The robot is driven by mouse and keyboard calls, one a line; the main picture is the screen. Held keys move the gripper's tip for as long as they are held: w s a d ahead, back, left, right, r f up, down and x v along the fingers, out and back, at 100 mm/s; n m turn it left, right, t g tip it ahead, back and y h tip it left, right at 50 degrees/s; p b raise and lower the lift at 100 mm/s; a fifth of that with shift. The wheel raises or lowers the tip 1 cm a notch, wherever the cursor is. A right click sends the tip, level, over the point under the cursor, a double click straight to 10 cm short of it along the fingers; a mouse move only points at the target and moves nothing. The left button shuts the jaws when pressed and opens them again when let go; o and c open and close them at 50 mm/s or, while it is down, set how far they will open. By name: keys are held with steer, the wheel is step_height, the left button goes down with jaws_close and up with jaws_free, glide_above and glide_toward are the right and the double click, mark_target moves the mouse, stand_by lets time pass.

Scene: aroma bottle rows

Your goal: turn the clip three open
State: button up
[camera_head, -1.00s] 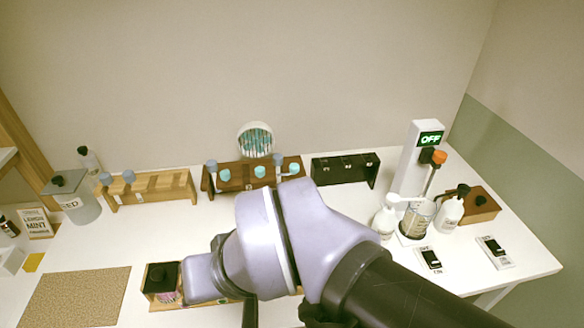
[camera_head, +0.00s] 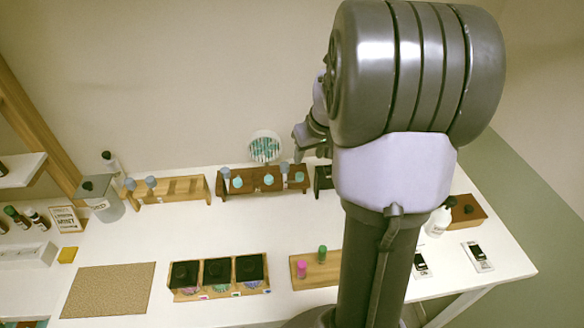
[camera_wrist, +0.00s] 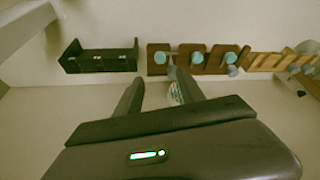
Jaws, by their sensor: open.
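A brown wooden rack (camera_head: 250,191) at the back of the table carries three teal round pieces, the rightmost teal piece (camera_head: 299,176) among them. Grey-blue knobs stand beside them, one the right knob (camera_head: 284,166). No number is readable, so I cannot tell which part is clip three. In the wrist view the brown rack (camera_wrist: 176,69) lies beyond my fingers, with a teal piece (camera_wrist: 160,58) near the line between them. My gripper (camera_wrist: 158,76) is open and empty, its fingertips apart from the rack. In the head view it is mostly hidden behind my arm.
A black rack (camera_wrist: 100,62) stands beside the brown rack, and a light wooden rack (camera_head: 180,200) on its other side. A row of black-topped boxes (camera_head: 218,271) and a wooden tray (camera_head: 312,284) are in front. The middle of the white table (camera_head: 200,235) is clear.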

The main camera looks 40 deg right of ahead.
mark_target(300, 175)
steer(key=b+x, duration=0.2)
steer(key=x, duration=1)
steer(key=shift+w+f, duration=0.15)
steer(key=shift+f, duration=0.05)
jaws_close()
